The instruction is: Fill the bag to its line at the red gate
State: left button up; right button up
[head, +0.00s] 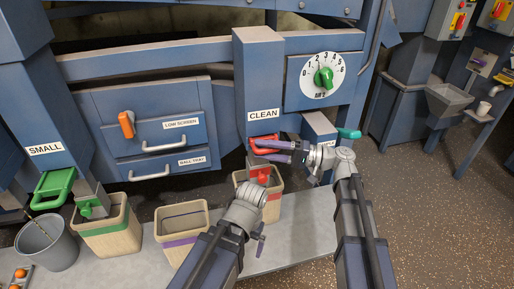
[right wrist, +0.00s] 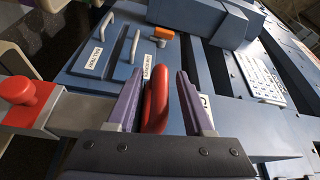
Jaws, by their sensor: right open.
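The red gate (head: 263,143) is a loop handle on the chute marked CLEAN. My right gripper (head: 272,151) is at it, purple fingers apart. In the right wrist view the red handle (right wrist: 156,100) stands between the open fingers (right wrist: 160,105), with a gap on the right side. Below the chute a tan bag (head: 272,208) with a red line hangs or stands, partly hidden by my left arm; its fill level cannot be seen. A red clamp (head: 260,174) is at its mouth. My left gripper (head: 261,238) is mostly hidden behind its own wrist.
A tan bag with a purple line (head: 182,240) and one with a green line (head: 112,236) stand left. A grey bucket (head: 48,245) is beyond them. A green gate (head: 53,188) is under SMALL. An air dial (head: 322,77) is at upper right. Open floor lies right.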

jog(key=shift+w+a, duration=0.1)
jog(key=shift+a, duration=0.95)
jog(key=shift+r, duration=0.1)
grip_shut()
jog(key=shift+w, duration=0.1)
dwell(0.5)
